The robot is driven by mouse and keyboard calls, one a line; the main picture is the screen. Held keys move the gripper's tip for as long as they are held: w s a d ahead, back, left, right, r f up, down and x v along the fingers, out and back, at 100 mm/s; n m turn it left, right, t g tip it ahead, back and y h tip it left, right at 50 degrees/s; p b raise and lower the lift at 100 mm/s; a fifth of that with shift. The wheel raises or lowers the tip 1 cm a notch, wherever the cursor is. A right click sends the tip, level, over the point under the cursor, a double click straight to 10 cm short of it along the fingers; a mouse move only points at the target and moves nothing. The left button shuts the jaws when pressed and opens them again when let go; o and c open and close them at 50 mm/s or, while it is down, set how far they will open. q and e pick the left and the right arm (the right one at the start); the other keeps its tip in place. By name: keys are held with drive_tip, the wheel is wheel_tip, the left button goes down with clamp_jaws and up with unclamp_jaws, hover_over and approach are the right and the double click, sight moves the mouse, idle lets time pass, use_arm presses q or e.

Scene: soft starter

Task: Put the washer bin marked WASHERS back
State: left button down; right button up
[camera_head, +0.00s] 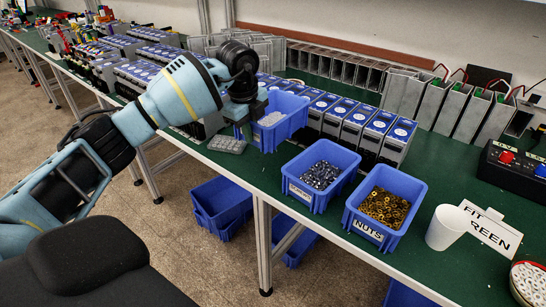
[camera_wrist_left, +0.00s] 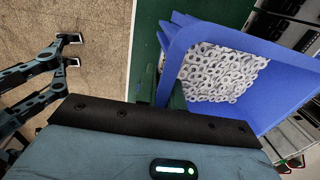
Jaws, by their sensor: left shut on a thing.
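The blue washer bin (camera_head: 289,126) is at the front of the green bench, left of the other bins. It holds many pale ring washers, and its wall fills much of the left wrist view (camera_wrist_left: 282,88). Its WASHERS label does not show in either view. My left gripper (camera_head: 246,118) is shut on the bin's near left side; the fingertips are mostly hidden. I cannot tell whether the bin rests on the bench or is slightly above it.
A bin of grey fasteners (camera_head: 312,194) and the NUTS bin (camera_head: 375,232) stand to the right along the front edge. A white cup (camera_head: 446,228) is beyond them. Rows of soft starters (camera_head: 384,135) stand behind. A grey tray (camera_head: 227,144) lies at the left. Blue bins (camera_head: 220,205) sit below.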

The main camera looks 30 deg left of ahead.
use_arm(q)
drive_tip(key=shift+f, duration=4.95)
drive_tip(key=shift+f, duration=0.1)
drive_tip(key=c, duration=1.5)
unclamp_jaws()
drive_tip(key=r, duration=0.4)
drive_tip(key=s+r, duration=0.1)
drive_tip(key=r, duration=0.7)
drive_tip(key=shift+s, duration=0.4)
